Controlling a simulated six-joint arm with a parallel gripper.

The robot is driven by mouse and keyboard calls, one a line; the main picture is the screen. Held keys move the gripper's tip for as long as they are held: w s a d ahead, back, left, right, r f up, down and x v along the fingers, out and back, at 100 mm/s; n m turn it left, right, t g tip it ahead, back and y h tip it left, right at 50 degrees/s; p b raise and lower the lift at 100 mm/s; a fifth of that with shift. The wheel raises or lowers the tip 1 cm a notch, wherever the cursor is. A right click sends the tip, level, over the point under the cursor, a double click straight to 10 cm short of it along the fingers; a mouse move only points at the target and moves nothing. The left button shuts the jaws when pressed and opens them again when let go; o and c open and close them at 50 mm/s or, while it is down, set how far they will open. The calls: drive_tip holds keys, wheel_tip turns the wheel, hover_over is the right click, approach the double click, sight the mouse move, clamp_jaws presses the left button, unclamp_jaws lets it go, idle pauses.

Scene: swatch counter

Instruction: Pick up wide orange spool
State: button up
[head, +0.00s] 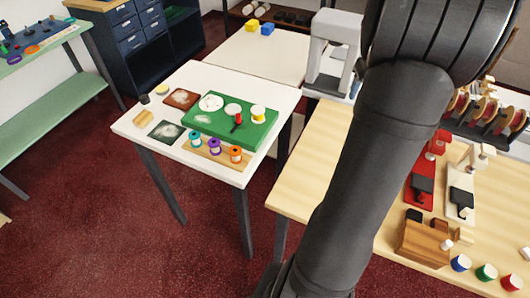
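An orange spool (235,154) stands upright at the right end of a wooden strip (217,155) near the front edge of the white table. A purple spool (215,146) and a teal spool (195,138) stand in a row to its left on the same strip. The picture is too small to compare their widths surely. My dark arm crosses the right half of the head view, apart from the spools. My gripper is not in view, so its opening and anything in it are hidden.
Behind the spools lies a green board (205,125) with white discs, a yellow-and-white spool (258,112) and a red item (237,120). Dark swatches (167,132) lie to the left. A wooden table (300,190) with several items stands right. The white table's right front corner is bare.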

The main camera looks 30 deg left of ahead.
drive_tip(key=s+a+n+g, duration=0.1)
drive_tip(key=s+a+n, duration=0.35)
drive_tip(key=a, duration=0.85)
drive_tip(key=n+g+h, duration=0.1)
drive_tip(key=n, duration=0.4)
hover_over(235, 150)
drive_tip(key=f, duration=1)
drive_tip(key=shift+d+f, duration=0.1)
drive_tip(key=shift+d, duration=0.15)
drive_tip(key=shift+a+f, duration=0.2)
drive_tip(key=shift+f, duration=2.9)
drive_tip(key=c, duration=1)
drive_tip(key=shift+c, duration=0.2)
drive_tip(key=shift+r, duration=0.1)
